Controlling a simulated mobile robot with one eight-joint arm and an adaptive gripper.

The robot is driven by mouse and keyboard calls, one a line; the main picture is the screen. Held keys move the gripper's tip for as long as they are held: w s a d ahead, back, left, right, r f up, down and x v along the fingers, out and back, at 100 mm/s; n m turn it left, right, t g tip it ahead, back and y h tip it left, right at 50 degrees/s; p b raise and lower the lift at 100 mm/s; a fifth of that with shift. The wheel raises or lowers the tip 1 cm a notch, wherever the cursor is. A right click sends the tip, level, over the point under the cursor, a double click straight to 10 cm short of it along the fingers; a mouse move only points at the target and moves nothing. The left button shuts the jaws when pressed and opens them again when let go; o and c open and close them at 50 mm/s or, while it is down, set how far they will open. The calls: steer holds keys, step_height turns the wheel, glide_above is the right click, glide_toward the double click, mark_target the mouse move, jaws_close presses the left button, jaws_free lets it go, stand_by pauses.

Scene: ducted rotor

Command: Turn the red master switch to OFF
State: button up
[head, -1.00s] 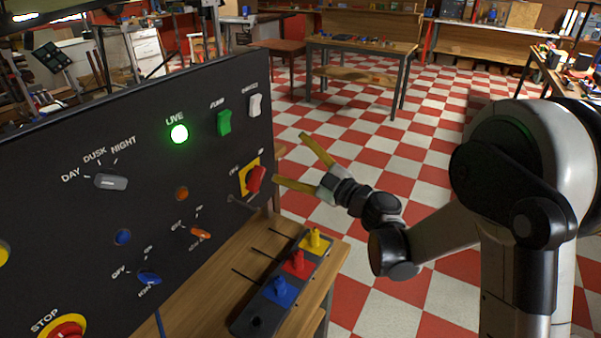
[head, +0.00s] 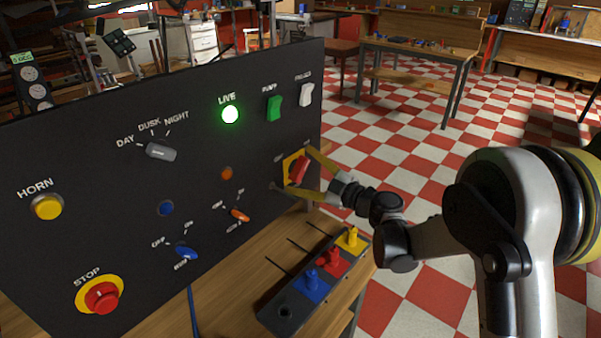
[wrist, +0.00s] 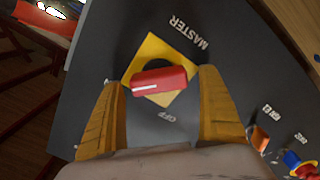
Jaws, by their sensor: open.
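The red master switch (head: 298,170) is a red handle on a yellow square plate at the right end of the black panel. In the wrist view the red handle (wrist: 159,81) lies across the yellow plate (wrist: 152,57), with MASTER printed on one side and OFF on the other. The handle's white line points away from the OFF word. My gripper (head: 308,174) is open, its two yellow fingers on either side of the handle. In the wrist view my gripper's fingers (wrist: 160,92) flank the handle's ends; I cannot tell whether they touch it.
The black panel (head: 90,160) also carries a lit green LIVE lamp (head: 230,114), a green rocker (head: 274,108), a white rocker (head: 306,95) and an orange switch (head: 240,215) near my gripper. A tray of coloured plugs (head: 284,312) lies on the bench below.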

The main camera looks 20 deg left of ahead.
steer(key=shift+a, duration=0.1)
steer(key=c, duration=1.2)
steer(key=n+b, duration=0.1)
steer(key=n, duration=0.3)
steer(key=shift+f+n, duration=0.15)
steer(key=shift+n, duration=0.25)
steer(key=n, duration=0.4)
steer(key=shift+f+n+b, duration=0.1)
steer(key=shift+n+b, duration=0.2)
steer(key=shift+b, duration=0.1)
steer(key=n, duration=0.4)
steer(key=shift+b, duration=0.3)
steer(key=shift+f+n, duration=0.1)
steer(key=shift+n, duration=2.1)
